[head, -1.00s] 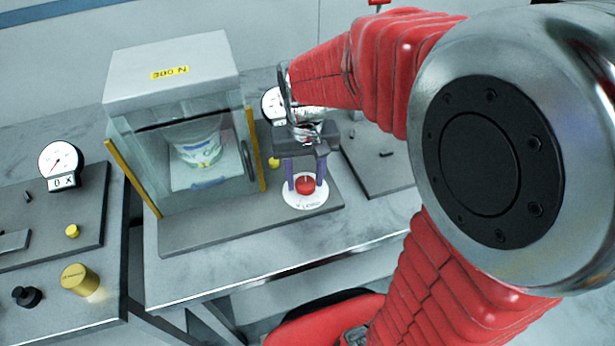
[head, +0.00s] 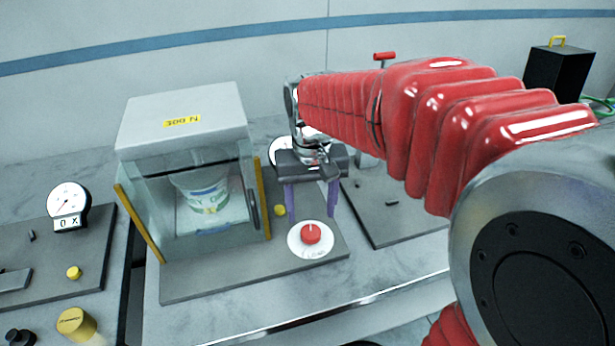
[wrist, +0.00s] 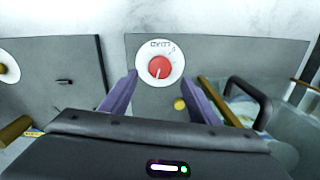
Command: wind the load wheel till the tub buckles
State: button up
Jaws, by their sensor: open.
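The load wheel is a red knob (head: 311,233) with a pale pointer line on a round white dial plate (head: 296,249), on the front right of a grey base. My gripper (head: 312,212) is open, its two purple fingers just above and behind the knob, apart from it. In the wrist view the knob (wrist: 159,68) lies between the fingertips (wrist: 160,77). The white tub (head: 205,194) with a green and blue label stands inside the clear-walled press (head: 183,118). Through the panel its wall shape is hard to judge.
A gauge (head: 277,148) behind my gripper is mostly hidden. A yellow button (head: 279,210) sits left of the fingers, near the press's black handle (head: 252,208). At left, another base bears a dial gauge (head: 68,202) and yellow knobs. A grey plate (head: 398,213) lies at right.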

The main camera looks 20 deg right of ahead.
notch_tip(320, 180, up, 7)
dwell(0.3)
dwell(0.4)
jog(key=s+f+n+t, duration=0.1)
jog(key=s+t, duration=0.4)
jog(key=s, duration=0.6)
jog(key=shift+s+d+f+n+t, duration=0.2)
jog(key=shift+f+n+t, duration=0.1)
jog(key=shift+f, duration=0.15)
jog(key=shift+w, duration=0.1)
dwell(1.6)
